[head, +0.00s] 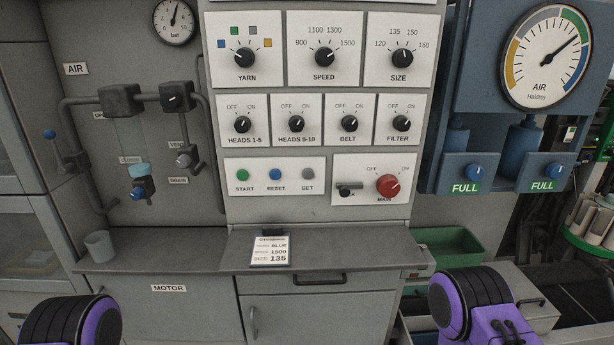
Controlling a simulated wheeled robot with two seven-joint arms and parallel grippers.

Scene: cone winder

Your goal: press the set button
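The set button (308,174) is a small grey round button on a white plate (275,199) of the control panel. It is the rightmost of three, beside the blue reset button (275,174) and the green start button (242,174). Nothing covers it, and nothing touches it. Only purple and black parts of my two arms show, at the bottom left and bottom right corners, well below and apart from the button. Neither gripper's fingers are in the head view.
A red main knob (388,186) sits right of the buttons. Rows of black selector knobs (324,57) are above. A ledge (330,255) with an order card (271,250) juts out below. A grey cup (99,246) stands at left; a green bin (452,243) is at right.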

